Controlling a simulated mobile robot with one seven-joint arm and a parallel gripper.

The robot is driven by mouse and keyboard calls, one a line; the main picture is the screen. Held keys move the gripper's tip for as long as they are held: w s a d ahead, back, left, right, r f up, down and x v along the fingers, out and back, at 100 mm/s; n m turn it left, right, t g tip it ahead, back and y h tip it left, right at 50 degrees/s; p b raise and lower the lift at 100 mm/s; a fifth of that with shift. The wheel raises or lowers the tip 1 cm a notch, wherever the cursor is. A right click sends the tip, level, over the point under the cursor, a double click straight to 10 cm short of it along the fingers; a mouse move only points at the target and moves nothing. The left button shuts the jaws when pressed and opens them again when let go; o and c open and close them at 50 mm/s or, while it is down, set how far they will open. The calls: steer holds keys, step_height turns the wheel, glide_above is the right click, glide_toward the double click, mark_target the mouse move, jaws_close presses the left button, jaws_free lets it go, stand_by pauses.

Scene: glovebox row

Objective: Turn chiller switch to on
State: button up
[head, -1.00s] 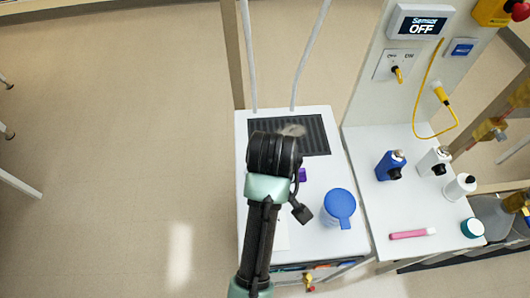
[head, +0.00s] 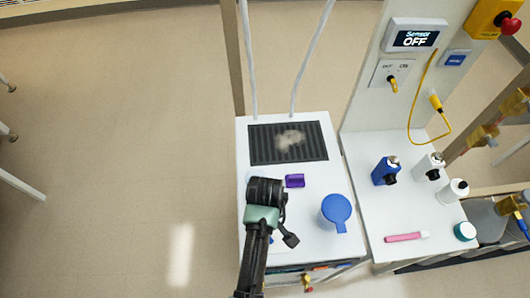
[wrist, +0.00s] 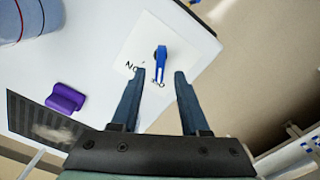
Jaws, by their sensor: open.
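A blue switch lever (wrist: 161,62) sits on a white square plate (wrist: 150,40) on the white unit top (wrist: 95,65). In the wrist view the lever points down the picture, toward my gripper. Dark letters beside it are partly hidden; "NO" reads on its left. My gripper (wrist: 158,74) is open, its two fingers either side of the lever's lower end in the picture. Whether they touch it I cannot tell. In the head view my arm covers most of the plate, and the fingertips are hidden.
A dark grille (head: 288,145) with a pale smudge, a purple block (head: 295,181) and a blue-lidded container (head: 336,212) are on the same unit. Several bottles and a pink stick (head: 406,237) are on the right-hand table (head: 375,215).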

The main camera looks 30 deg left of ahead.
steer(key=shift+f, duration=0.75)
jaws_close()
